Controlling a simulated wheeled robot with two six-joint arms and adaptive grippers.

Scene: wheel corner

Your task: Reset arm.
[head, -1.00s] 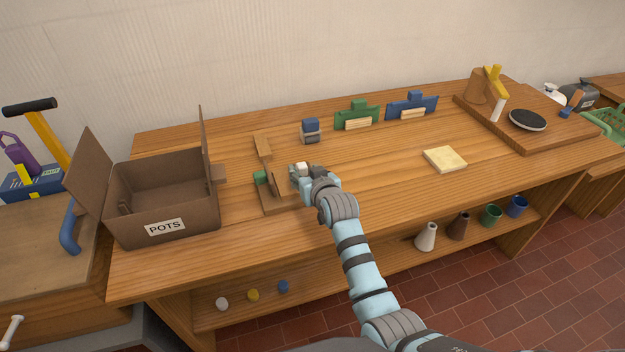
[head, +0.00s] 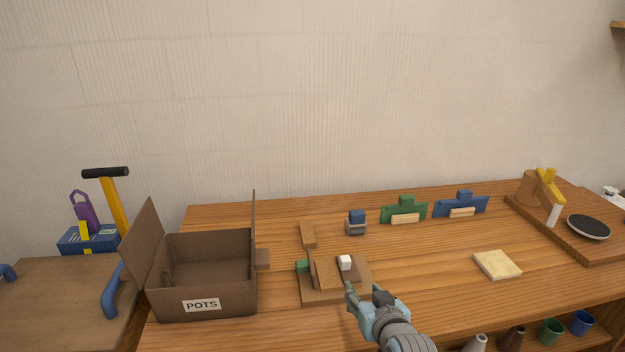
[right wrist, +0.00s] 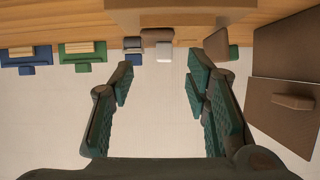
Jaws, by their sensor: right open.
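My right arm comes in from the bottom of the head view. Its gripper (head: 352,292) is by the front right edge of a wooden fixture (head: 318,296). In the right wrist view the gripper (right wrist: 160,75) has its two green-padded fingers spread wide with nothing between them. My left gripper is not in view.
An open cardboard box labelled POTS (head: 203,305) stands left of the fixture. A blue-and-grey block (head: 356,223), a green holder (head: 404,210) and a blue holder (head: 460,205) stand behind. A pale square pad (head: 497,265) lies right, with clear tabletop around it.

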